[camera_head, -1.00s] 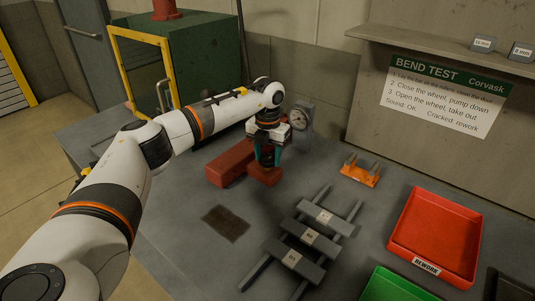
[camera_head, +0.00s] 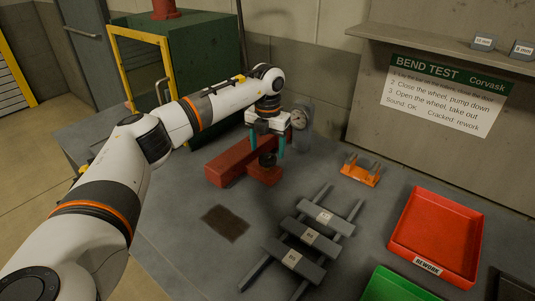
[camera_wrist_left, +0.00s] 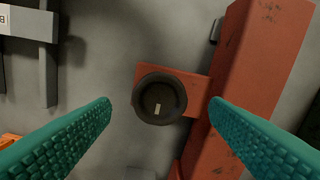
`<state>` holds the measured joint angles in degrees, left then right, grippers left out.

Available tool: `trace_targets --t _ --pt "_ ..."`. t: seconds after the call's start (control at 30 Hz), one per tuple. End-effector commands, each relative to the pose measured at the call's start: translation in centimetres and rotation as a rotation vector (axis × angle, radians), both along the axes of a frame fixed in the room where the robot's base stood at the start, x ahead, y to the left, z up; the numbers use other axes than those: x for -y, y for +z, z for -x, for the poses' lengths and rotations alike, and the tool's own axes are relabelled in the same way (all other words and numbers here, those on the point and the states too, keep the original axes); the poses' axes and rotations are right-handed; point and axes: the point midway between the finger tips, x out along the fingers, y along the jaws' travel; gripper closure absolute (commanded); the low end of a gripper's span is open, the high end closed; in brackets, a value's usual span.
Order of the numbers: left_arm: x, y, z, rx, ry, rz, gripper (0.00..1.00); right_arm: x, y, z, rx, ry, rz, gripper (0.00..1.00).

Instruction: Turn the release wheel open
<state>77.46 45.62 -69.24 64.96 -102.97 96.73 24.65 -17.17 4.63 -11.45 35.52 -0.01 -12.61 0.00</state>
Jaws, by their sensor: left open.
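The release wheel (camera_head: 267,159) is a small dark round knob on a red block that juts from a long red pump body (camera_head: 228,161). In the left wrist view the wheel (camera_wrist_left: 158,99) shows from above, with a pale mark on its face. My left gripper (camera_head: 267,147) is open and points down above the wheel. In the left wrist view its teal fingers (camera_wrist_left: 160,108) stand wide apart on either side of the wheel, touching nothing that I can see. My right gripper is not in view.
A gauge (camera_head: 300,118) stands just behind the gripper. A rack with labelled bars (camera_head: 308,236), an orange stand (camera_head: 360,172), a red rework tray (camera_head: 432,240) and a green tray (camera_head: 395,287) lie to the right. A green cabinet (camera_head: 190,60) stands behind my arm.

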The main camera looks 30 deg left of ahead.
Motion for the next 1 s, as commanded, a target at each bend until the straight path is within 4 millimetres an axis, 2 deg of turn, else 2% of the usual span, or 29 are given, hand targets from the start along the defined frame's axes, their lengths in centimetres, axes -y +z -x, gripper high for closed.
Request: trace_targets --t 0.2,0.4,0.6,1.0 --pt "0.0 4.8 -0.1 0.007 0.001 0.001 0.30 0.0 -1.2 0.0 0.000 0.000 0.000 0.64" --pt "0.0 8.0 -0.1 0.004 0.002 0.000 0.30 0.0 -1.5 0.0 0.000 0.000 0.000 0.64" --pt "0.0 9.1 -0.1 0.002 0.002 0.001 0.30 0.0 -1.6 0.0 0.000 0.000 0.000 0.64" --pt "0.0 9.1 0.0 0.002 0.002 0.001 0.30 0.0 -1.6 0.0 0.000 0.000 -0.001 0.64"
